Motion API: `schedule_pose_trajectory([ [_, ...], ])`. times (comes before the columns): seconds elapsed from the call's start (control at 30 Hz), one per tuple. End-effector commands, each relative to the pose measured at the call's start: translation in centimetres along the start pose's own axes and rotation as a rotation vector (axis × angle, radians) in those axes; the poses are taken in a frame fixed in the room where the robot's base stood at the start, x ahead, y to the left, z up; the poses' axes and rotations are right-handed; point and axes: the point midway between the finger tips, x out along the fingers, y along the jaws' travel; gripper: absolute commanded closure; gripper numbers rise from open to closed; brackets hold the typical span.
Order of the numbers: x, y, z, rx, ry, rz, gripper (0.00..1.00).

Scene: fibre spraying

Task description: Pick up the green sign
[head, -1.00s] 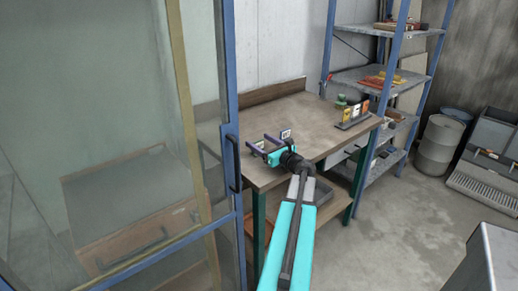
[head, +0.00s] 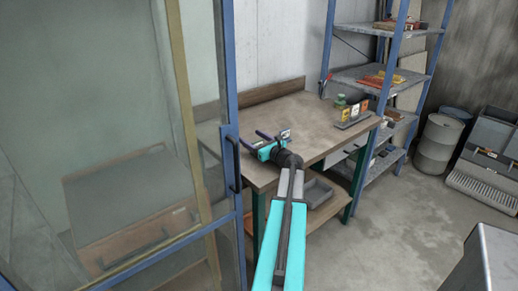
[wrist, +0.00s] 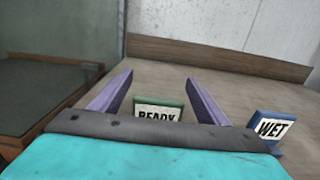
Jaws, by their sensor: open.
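The green sign (wrist: 158,111) reads READY on a pale face. It stands on the wooden bench in the wrist view, in the gap between my two purple fingers, with its lower part hidden by my gripper body. My gripper (wrist: 160,79) is open, with a finger on either side of the sign and nothing clasped. In the head view my gripper (head: 254,138) is over the bench's near left part, and I cannot make out the green sign there.
A rack of coloured cards (head: 355,114) is farther right on the bench (head: 305,105). A blue-framed glass door (head: 231,165) is close on the left. The bench middle is clear.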

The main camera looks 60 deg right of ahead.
Motion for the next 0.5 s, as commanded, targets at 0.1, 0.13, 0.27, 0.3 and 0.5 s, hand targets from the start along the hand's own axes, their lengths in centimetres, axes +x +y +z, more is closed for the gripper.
schedule_pose_trajectory([
  [0.1,0.0,0.02,0.01,0.0,0.0,0.0,0.31],
  [0.13,0.0,0.03,0.01,0.0,0.0,0.001,0.31],
  [0.27,0.01,0.04,0.02,0.0,0.0,0.001,0.31],
  [0.3,0.01,0.05,0.02,0.0,0.0,0.001,0.31],
  [0.5,0.02,0.07,0.02,0.0,0.0,0.001,0.63],
])
